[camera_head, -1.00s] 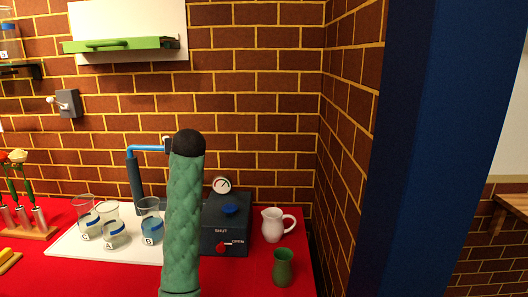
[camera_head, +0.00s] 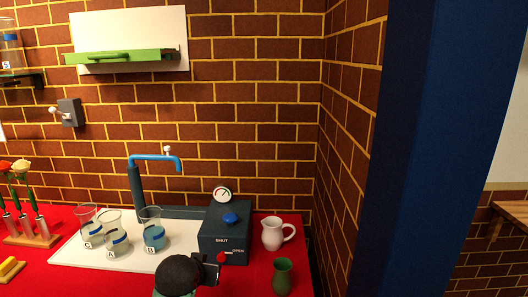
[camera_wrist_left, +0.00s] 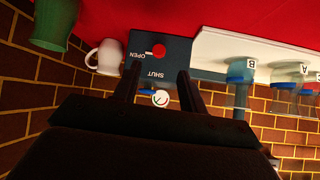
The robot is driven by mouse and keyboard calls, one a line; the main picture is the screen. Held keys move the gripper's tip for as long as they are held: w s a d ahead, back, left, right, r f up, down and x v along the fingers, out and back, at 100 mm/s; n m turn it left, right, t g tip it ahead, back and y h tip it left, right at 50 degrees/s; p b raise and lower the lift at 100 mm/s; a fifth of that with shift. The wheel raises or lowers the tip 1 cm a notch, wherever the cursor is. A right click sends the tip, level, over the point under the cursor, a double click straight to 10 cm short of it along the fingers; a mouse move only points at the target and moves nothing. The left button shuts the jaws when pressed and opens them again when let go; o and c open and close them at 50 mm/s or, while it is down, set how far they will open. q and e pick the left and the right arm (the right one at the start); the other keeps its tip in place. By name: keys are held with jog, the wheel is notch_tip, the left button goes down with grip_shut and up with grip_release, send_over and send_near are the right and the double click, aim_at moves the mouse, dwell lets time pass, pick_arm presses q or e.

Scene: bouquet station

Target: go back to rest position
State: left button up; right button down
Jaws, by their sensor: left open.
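My left gripper (camera_wrist_left: 156,84) shows in the left wrist view with its two dark fingers apart and nothing between them. Beyond the fingers is the dark blue control box (camera_wrist_left: 150,55) with its red knob, white gauge and SHUT and OPEN labels; the picture there is upside down. In the head view the box (camera_head: 226,236) stands at the right end of the white tray. A round black joint and a dark piece of my arm show at the bottom edge, in front of the box. My right gripper is in neither view.
Beakers A (camera_head: 116,238), B (camera_head: 152,234) and C (camera_head: 90,231) stand on the white tray (camera_head: 75,254) by a blue-spouted tap (camera_head: 137,192). A white jug (camera_head: 273,233) and green cup (camera_head: 282,277) stand right of the box. A flower rack (camera_head: 33,240) is at left.

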pick_arm(q)
jog(key=s+f+g+p, duration=0.1)
jog(key=s+f+g, duration=0.1)
jog(key=s+f, duration=0.5)
jog(key=s+d+f+g+p, duration=0.1)
jog(key=s+f, duration=0.6)
jog(key=s, duration=1)
jog(key=s+f+g+p, duration=0.2)
jog(key=s+f+g, duration=0.2)
jog(key=s+f, duration=0.4)
jog(key=s, duration=0.3)
jog(key=shift+s+d+m+g+h+p, duration=0.3)
jog(key=shift+s+d+p, duration=0.05)
jog(key=shift+s+d, duration=0.05)
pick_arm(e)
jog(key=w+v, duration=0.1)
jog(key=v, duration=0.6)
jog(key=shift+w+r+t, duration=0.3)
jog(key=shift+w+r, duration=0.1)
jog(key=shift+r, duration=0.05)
